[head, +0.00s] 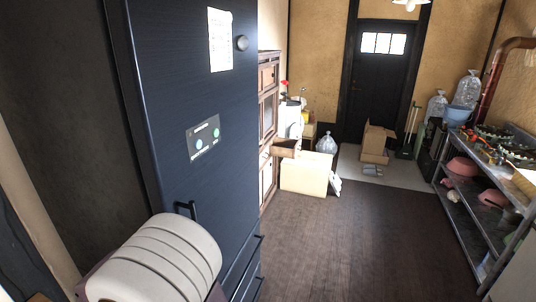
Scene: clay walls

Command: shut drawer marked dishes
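No drawer with a readable "dishes" mark shows in the head view. A tall dark refrigerator-like cabinet (225,110) fills the left middle, with a small panel and a paper on its front. Dark handles or drawer edges (245,262) show low on its front; I cannot tell whether any is open. A brown wooden cabinet (266,125) stands just behind it, mostly hidden; a brown piece (286,149) juts out beside it, and I cannot tell if it is a drawer or a box flap. Neither gripper is in view.
A cardboard box (305,174) and a clear bag (327,144) stand beyond the cabinets. A metal shelf (466,215) with pink bowls runs along the right. A dark door (378,85) is at the back. The dark wooden floor (350,240) between is clear.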

